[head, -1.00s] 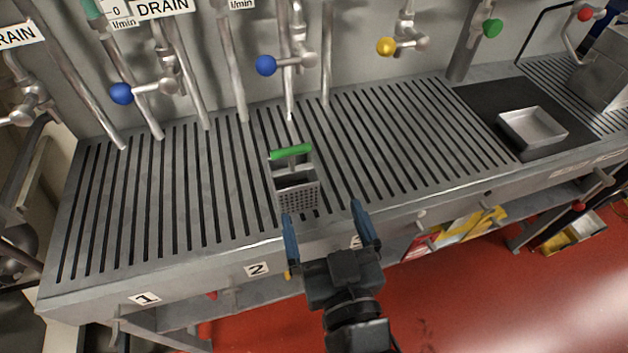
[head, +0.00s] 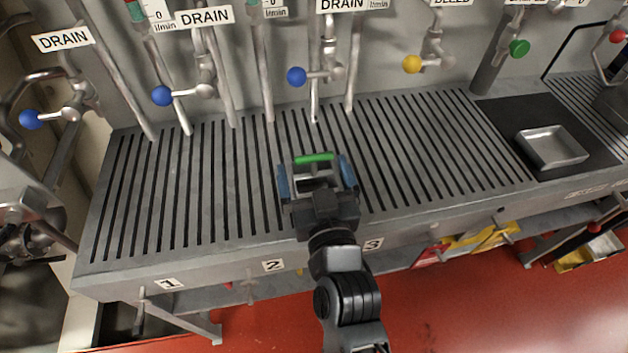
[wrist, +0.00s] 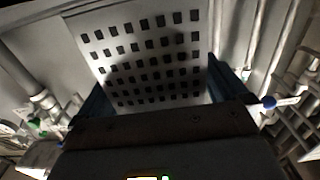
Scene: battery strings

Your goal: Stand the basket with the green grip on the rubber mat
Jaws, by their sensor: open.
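The basket with the green grip (head: 314,159) stands on the slotted metal bench top, largely hidden behind my gripper in the head view. In the wrist view its perforated metal side (wrist: 150,55) fills the space ahead, between the blue fingers. My gripper (head: 316,172) is open, with one blue finger on the left and one on the right of the basket. I cannot tell whether the fingers touch it. The dark rubber mat (head: 504,112) lies on the bench at the right.
A shallow metal tray (head: 552,148) sits on the mat's right part. Pipes and valves with blue (head: 297,76), yellow (head: 412,64) and green (head: 519,48) knobs rise along the back wall. The slotted top between the basket and the mat is clear.

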